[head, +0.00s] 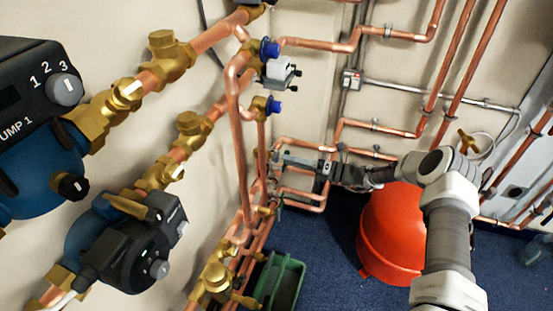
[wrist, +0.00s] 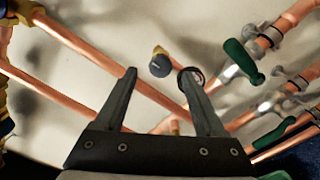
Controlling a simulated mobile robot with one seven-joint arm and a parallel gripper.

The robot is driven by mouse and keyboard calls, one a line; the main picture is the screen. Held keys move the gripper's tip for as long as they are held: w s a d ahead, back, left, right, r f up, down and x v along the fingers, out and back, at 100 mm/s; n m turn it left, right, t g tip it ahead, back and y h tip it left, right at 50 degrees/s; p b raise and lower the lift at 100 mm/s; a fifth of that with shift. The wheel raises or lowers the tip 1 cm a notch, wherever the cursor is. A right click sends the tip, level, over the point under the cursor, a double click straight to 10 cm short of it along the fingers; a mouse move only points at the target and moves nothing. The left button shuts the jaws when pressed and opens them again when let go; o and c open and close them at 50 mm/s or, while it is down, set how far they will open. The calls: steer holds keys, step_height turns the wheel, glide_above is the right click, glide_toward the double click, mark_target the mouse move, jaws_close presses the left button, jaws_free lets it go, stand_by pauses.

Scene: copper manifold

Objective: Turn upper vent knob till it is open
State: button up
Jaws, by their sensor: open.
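Two blue knobs on brass fittings show in the head view, an upper one (head: 270,49) and a lower one (head: 274,106). In the wrist view, a dark blue-grey knob (wrist: 160,66) on a brass stem shows beyond the gap between the fingertips, apart from them. I cannot tell which vent knob it is. My gripper (wrist: 159,74) is open and empty, its fingers either side of that knob in the picture. In the head view my gripper (head: 292,163) reaches in among the copper pipes near the wall, below both blue knobs.
Copper pipes (wrist: 85,57) cross close to my fingers. A round dark-rimmed part (wrist: 191,79) is partly behind the right finger. Green lever handles (wrist: 243,62) stand at the right. A red vessel (head: 390,235) and a green crate (head: 279,281) are on the blue floor. Pumps (head: 130,240) fill the left.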

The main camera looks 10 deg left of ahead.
mark_target(279, 158)
steer(key=a, duration=0.5)
steer(key=shift+w+a+b, duration=0.3)
steer(key=shift+w, duration=0.1)
jaws_close()
